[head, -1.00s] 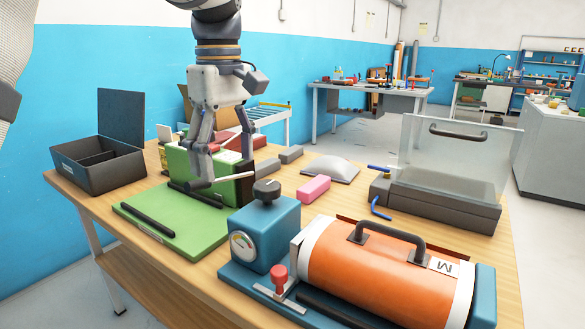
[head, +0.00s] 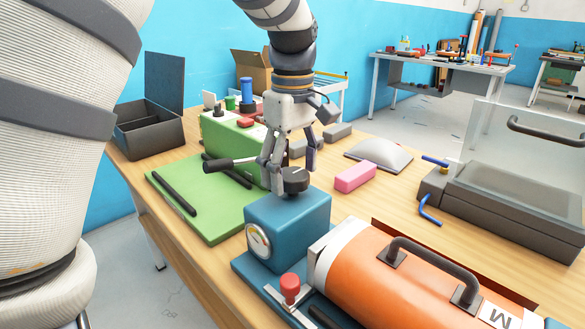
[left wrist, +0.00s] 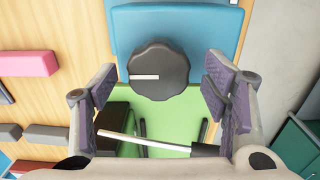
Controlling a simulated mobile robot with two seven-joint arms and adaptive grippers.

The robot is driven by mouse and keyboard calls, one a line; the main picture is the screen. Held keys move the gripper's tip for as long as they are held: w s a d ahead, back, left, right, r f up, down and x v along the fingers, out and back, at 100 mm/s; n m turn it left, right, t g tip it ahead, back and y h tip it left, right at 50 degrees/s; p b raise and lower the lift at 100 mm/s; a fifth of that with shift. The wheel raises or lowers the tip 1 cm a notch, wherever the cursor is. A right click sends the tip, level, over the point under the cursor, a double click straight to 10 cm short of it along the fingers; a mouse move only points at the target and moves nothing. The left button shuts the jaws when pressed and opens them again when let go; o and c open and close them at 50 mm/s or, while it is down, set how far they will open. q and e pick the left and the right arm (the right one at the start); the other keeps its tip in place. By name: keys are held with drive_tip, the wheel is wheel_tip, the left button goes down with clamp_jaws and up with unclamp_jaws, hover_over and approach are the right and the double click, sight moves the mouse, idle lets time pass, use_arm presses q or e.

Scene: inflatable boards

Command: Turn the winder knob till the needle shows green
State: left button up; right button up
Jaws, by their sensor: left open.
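The winder knob (head: 293,180) is a dark, ridged disc on top of a blue box (head: 290,222). In the left wrist view the knob (left wrist: 158,71) carries a white line pointing left. The round gauge (head: 258,241) is on the box's front face; its needle is too small to read surely. My left gripper (head: 290,168) is open, pointing down just above and behind the knob. In the left wrist view its two fingers (left wrist: 160,98) are spread wide to either side, with the knob between and a little beyond them, apparently not touching. My right gripper is not in view.
An orange roll (head: 400,275) with a black handle lies right of the box, and a red knob (head: 290,288) stands in front. A green machine (head: 230,140) with a lever (head: 225,165) is close behind my gripper. A pink block (head: 354,176) lies to the right.

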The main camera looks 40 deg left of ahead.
use_arm(q)
drive_tip(key=shift+f, duration=0.1)
drive_tip(key=c, duration=1.2)
drive_tip(key=shift+o, duration=0.2)
drive_tip(key=shift+m, duration=0.3)
drive_tip(key=m, duration=0.3)
drive_tip(key=shift+m, duration=0.3)
drive_tip(key=m, duration=0.3)
drive_tip(key=shift+m, duration=0.3)
drive_tip(key=m, duration=0.6)
drive_tip(key=shift+m, duration=0.3)
drive_tip(key=shift+m, duration=0.3)
